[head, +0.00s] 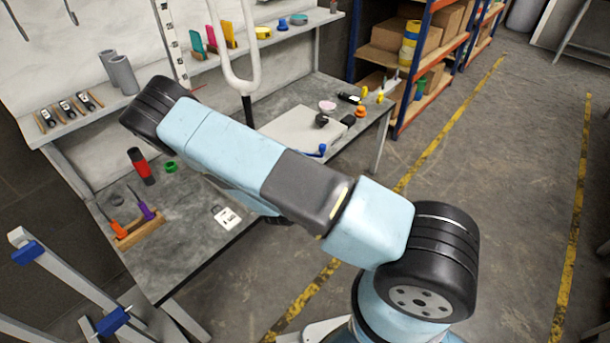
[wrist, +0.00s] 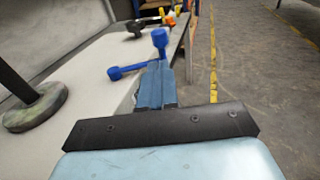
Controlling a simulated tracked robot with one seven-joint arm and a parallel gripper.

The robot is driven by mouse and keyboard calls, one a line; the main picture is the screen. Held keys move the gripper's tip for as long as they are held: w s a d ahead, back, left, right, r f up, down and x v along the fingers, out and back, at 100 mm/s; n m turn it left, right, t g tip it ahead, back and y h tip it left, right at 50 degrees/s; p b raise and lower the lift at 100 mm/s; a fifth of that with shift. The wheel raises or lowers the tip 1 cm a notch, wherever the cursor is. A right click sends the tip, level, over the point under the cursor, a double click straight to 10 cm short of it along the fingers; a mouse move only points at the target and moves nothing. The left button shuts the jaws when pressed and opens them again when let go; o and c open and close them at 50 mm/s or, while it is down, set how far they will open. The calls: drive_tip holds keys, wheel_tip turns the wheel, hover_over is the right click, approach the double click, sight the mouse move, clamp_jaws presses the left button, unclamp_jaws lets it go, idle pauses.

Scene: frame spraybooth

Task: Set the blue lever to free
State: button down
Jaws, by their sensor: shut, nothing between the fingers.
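The blue lever (head: 320,151) sits at the front edge of a white panel (head: 285,127) on the workbench. In the wrist view the lever (wrist: 160,39) shows an upright rounded end, and a bar runs left to another blue end. My gripper (wrist: 155,88) is shut and empty, its fingers pointing at the lever from the near side. The fingertips overlap the lever's lower part in the picture, so I cannot tell whether they touch it. In the head view my arm hides the gripper. No marking for free is readable.
A white curved pipe (head: 238,85) rises beside the panel. A round dark base (wrist: 35,108) stands at left in the wrist view. Small coloured items lie beyond the panel. Floor at right is clear.

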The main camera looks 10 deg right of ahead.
sight(320, 150)
drive_tip(key=x, duration=0.9)
drive_tip(key=shift+w+a, duration=0.1)
drive_tip(key=shift+w, duration=0.05)
